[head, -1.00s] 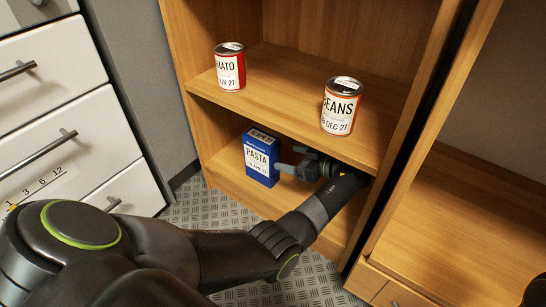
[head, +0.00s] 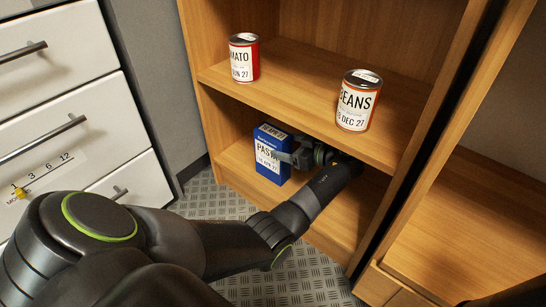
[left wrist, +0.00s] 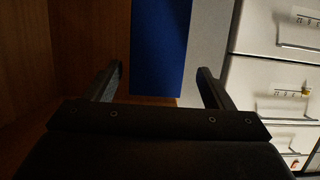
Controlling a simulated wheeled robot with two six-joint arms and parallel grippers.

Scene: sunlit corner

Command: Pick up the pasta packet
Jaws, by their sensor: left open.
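The pasta packet (head: 262,166) is a blue box with a white label, standing upright on the lower shelf of the wooden unit. My left gripper (head: 286,158) reaches in from the right at the packet's right side, and one finger overlaps the packet's right edge in the head view. In the left wrist view the blue packet (left wrist: 160,45) shows between the two open, spread fingers of the left gripper (left wrist: 160,75). The gripper is open; I cannot tell whether a finger touches the packet. My right gripper is not in view.
A tomato can (head: 244,58) and a beans can (head: 357,101) stand on the upper shelf (head: 300,95), above my left gripper. White drawers (head: 60,95) stand at the left. The shelf unit's right side panel (head: 425,130) is close to my left forearm.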

